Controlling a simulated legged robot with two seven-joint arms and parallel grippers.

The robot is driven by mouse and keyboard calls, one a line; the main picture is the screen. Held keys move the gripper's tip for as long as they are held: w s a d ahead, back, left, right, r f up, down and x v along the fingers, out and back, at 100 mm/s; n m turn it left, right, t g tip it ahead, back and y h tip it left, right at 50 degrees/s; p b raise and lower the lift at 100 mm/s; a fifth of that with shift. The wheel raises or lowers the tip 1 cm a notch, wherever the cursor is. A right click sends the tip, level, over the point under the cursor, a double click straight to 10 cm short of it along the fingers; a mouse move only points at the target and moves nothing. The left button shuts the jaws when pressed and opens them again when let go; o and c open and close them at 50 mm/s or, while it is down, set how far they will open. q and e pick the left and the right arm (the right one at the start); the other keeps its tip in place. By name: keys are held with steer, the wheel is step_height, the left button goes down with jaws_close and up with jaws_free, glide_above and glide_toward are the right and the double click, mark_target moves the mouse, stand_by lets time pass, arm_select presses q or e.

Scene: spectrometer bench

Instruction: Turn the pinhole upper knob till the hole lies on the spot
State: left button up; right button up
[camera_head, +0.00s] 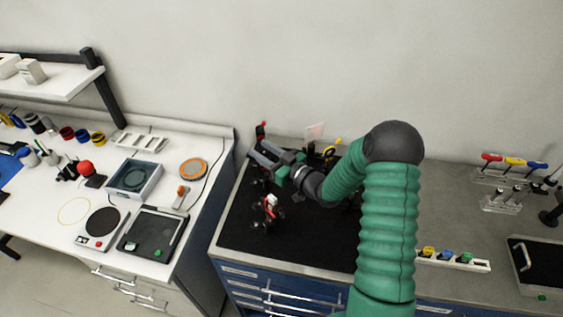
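My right arm reaches over the black optical board (240,235) on the right-hand bench. Its gripper (262,155) is at the back left of the board, among small dark optical mounts. A mount with a red top (260,130) stands just behind the fingertips. A small white and red part (271,205) on a dark mount stands nearer the front. I cannot make out the pinhole, its upper knob or the light spot at this size. Whether the fingers are apart or closed on something is too small to tell. My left gripper is out of view.
A pale upright plate (315,131) and a yellow-topped part (338,143) stand behind my arm, which hides the board's right part. Screwdrivers (515,161) and a white holder with coloured knobs (455,260) are at right. A white bench (60,240) with instruments is at left.

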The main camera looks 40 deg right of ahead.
steer(key=s+d+b, duration=0.3)
steer(key=s, duration=1.1)
steer(key=shift+s, duration=0.2)
steer(key=shift+f, duration=0.1)
steer(key=shift+d, duration=0.1)
